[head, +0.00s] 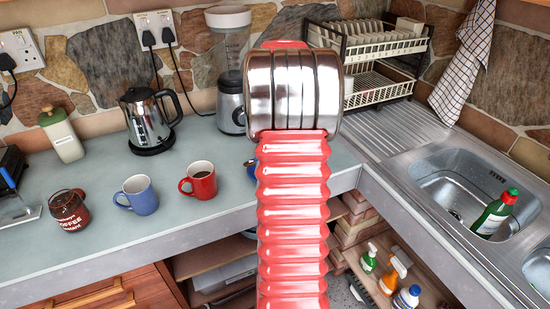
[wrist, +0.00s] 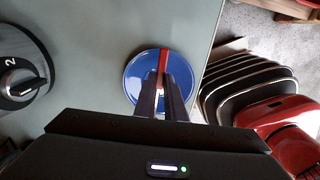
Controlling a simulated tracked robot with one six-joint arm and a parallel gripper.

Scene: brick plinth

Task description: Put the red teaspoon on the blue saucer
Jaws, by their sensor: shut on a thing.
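In the wrist view, the blue saucer (wrist: 134,84) lies on the grey-green worktop. The red teaspoon (wrist: 164,58) is over its right side. My gripper (wrist: 164,76) is above the saucer with its two dark fingers shut on the teaspoon. The fingers hide part of the teaspoon and part of the saucer. I cannot tell if the teaspoon touches the saucer. In the head view my arm hides the gripper and the teaspoon, and only a blue sliver shows at the arm's left edge.
The blender (head: 231,100) stands behind the saucer; its dial (wrist: 20,84) is at left in the wrist view. A red mug (head: 203,184), a blue mug (head: 142,198) and a coffee jar (head: 70,212) stand to the left. The worktop's edge is just right of the saucer in the wrist view.

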